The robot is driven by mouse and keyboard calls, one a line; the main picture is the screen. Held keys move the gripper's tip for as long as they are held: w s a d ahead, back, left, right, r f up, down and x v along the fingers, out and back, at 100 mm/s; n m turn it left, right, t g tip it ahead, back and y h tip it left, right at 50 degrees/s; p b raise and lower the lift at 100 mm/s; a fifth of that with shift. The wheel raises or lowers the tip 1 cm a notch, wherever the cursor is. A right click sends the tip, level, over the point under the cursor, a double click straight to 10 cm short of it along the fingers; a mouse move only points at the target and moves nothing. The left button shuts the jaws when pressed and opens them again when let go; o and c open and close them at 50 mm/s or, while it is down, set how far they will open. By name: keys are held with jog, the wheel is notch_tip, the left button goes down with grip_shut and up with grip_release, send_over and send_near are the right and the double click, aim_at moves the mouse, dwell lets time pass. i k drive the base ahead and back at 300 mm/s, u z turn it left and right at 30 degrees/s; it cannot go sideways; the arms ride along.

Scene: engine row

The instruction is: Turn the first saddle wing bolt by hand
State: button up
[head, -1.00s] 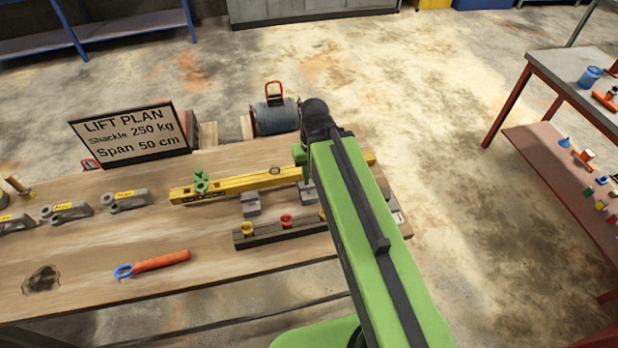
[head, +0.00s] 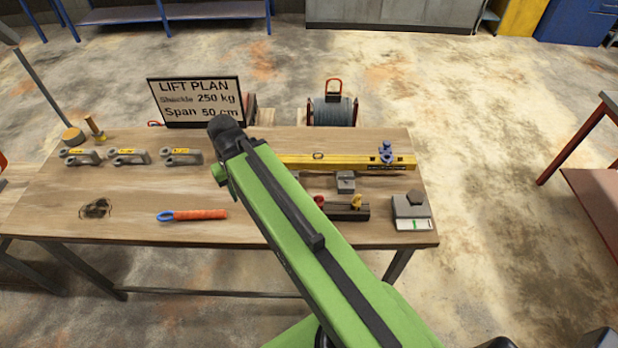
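The yellow beam (head: 345,161) lies on two grey blocks along the back right of the wooden table. A blue saddle with a wing-shaped bolt (head: 386,152) sits near its right end. My green arm (head: 290,220) crosses in front of the beam's left part and hides it. The green saddle seen there in the earlier frame is hidden now. One grey support block (head: 346,182) shows under the beam. My gripper is not visible; it is behind or beyond the arm's dark end joint.
The wooden table (head: 130,215) holds several grey shackles at left, an orange-handled tool (head: 195,215), a dark rack with coloured knobs (head: 347,211) and a grey block with a gauge (head: 411,211). A lift plan sign (head: 196,102) stands behind. Another bench (head: 600,190) is at right.

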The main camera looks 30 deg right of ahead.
aim_at(346, 179)
jog(key=u, duration=0.35)
jog(key=k, duration=1.6)
jog(key=z, duration=0.8)
jog(key=i, duration=1)
jog(key=z, duration=0.05)
